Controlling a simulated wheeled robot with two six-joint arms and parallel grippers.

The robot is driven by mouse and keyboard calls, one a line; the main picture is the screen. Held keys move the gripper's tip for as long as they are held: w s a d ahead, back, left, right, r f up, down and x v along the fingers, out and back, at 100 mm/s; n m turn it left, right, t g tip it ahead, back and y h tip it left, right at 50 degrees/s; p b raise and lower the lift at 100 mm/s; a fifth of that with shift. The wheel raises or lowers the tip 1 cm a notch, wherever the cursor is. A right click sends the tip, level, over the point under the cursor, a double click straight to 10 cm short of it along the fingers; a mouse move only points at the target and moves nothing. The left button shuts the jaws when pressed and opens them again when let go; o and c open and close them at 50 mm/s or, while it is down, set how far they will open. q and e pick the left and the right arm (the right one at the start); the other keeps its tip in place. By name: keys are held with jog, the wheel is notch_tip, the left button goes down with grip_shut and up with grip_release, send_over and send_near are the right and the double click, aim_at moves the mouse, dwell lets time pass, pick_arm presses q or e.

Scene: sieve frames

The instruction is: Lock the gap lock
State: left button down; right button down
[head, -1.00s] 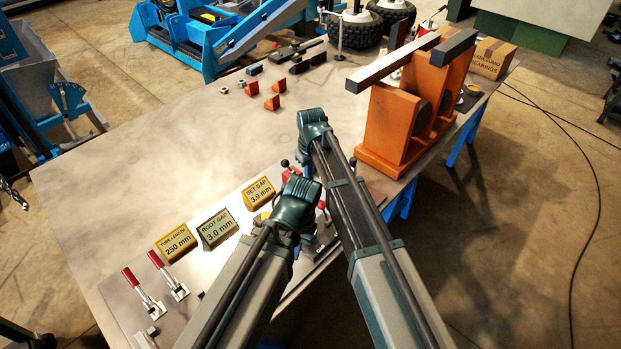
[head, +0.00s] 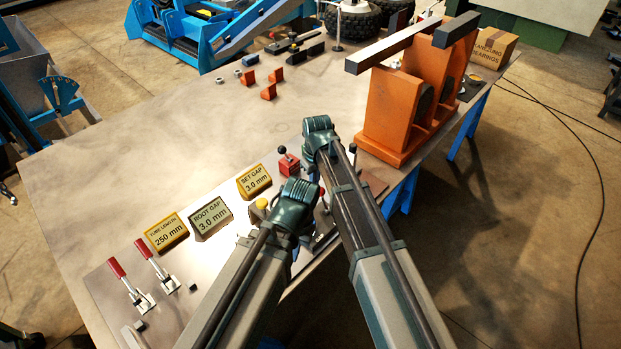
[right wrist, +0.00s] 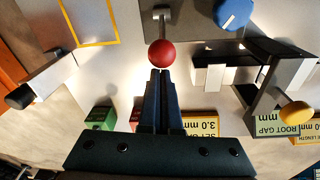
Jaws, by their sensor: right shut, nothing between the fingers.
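In the right wrist view, a red ball knob (right wrist: 162,53) sits on a lever on a grey plate (right wrist: 190,22). My right gripper (right wrist: 161,72) is shut and empty, its tips just below the red ball; I cannot tell whether they touch it. A blue knob (right wrist: 232,13) is on the same plate. A yellow knob (right wrist: 295,112) tops a dark bracket at the right. The SET GAP 3.0 mm sign (head: 254,181) stands on the table; I cannot tell which part is the gap lock. In the head view my arms hide both grippers and much of the fixture.
The ROOT GAP (head: 211,217) and TUBE LENGTH (head: 167,233) signs and two red-handled clamps (head: 130,282) line the front left. A red block with a black knob (head: 289,164) stands behind my arms. An orange stand (head: 392,110) is at the right. The table's middle is clear.

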dwell(0.3)
jog(key=shift+s+d+r+t+y, duration=0.15)
jog(key=shift+s+d+t+y, duration=0.15)
jog(key=shift+y, duration=0.1)
